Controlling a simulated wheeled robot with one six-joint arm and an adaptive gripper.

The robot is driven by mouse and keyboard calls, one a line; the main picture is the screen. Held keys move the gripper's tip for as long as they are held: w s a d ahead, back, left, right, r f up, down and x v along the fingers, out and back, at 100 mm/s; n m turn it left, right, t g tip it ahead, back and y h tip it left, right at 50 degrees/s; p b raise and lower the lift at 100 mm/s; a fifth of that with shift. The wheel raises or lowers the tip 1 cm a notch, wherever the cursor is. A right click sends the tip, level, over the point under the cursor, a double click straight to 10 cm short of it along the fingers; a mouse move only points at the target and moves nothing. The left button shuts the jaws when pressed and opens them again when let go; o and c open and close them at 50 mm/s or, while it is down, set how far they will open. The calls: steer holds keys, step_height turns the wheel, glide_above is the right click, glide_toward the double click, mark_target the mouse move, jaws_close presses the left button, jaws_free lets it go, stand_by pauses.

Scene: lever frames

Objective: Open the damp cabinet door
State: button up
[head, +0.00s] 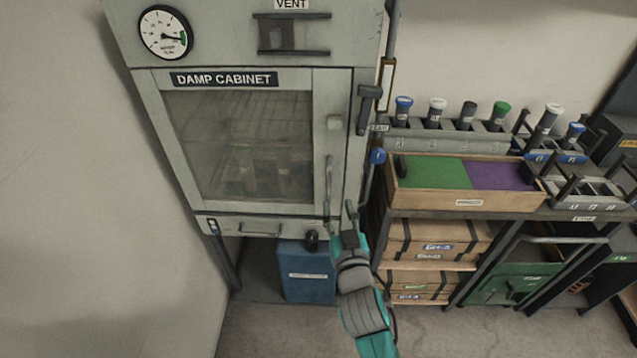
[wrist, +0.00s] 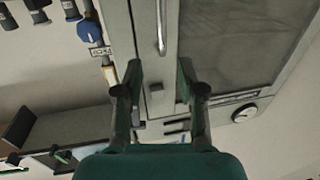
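The damp cabinet (head: 225,222) stands at the left under a "DAMP CABINET" label, and its windowed door (head: 302,190) looks shut. A slim vertical bar handle (head: 329,180) is on the door's right side, with a small pale block (head: 334,122) above it. My gripper (head: 338,209) is in front of the handle's lower end. In the wrist view, which is upside down, my gripper (wrist: 159,72) is open and empty, its fingers spread wide. The handle (wrist: 161,28) lies in line with the gap between them; I cannot tell the depth between them.
A dark lever (head: 366,110) and a blue knob (head: 377,156) are just right of the door. A shelf unit with a green and purple tray (head: 468,203) stands further right. A blue box (head: 307,272) is under the cabinet. The floor in front is clear.

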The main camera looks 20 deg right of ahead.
mark_target(329, 179)
steer(key=w, duration=0.7)
steer(key=w+d, duration=0.1)
steer(key=w, duration=0.3)
steer(key=shift+r, duration=0.15)
jaws_close()
